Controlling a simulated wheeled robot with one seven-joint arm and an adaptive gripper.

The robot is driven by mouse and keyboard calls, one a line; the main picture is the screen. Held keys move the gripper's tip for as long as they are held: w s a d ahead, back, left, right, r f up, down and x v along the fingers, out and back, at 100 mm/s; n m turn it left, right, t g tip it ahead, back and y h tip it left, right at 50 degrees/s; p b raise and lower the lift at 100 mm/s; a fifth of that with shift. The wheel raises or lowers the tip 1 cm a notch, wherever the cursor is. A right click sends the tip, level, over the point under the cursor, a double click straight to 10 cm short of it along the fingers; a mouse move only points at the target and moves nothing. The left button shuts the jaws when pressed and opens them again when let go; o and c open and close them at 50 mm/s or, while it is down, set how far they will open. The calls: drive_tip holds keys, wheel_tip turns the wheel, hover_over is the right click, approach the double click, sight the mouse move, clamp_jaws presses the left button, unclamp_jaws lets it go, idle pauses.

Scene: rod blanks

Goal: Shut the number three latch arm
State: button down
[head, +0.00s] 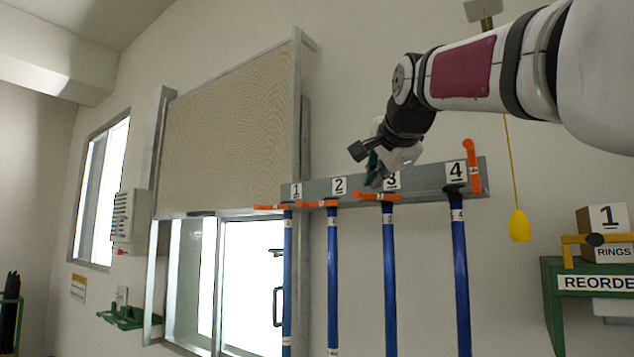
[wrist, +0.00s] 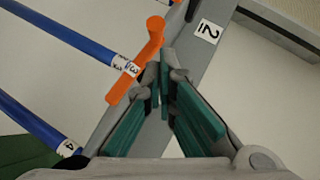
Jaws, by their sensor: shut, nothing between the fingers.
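The number three latch arm (head: 377,197) is orange and lies level across the top of the blue rod at the 3 label (head: 392,180). In the wrist view the same orange arm (wrist: 150,48) crosses the head of the rod marked 3 (wrist: 95,48). My gripper (head: 374,172) is at the grey rail, just above this latch arm and left of the 3 label. In the wrist view its teal fingers (wrist: 165,80) are shut and empty, with their tips close beside the orange arm. I cannot tell whether they touch it.
The grey rail (head: 430,177) also bears level orange arms at 1 (head: 272,207) and 2 (head: 317,203). The arm at 4 (head: 472,165) stands upright. Blue rods hang below. A yellow pull cord (head: 519,226) hangs right, near a green shelf (head: 552,300).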

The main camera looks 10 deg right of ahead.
drive_tip(key=d+v, duration=0.2)
drive_tip(key=v, duration=1)
drive_tip(key=shift+s+b, duration=0.2)
drive_tip(key=shift+b, duration=0.25)
drive_tip(key=shift+d+f, duration=0.2)
drive_tip(key=shift+f, duration=0.05)
drive_tip(key=a+p+x, duration=0.2)
drive_tip(key=x, duration=1)
drive_tip(key=shift+w+a+f+p, duration=0.3)
drive_tip(key=shift+a+f, duration=0.05)
drive_tip(key=shift+f, duration=0.1)
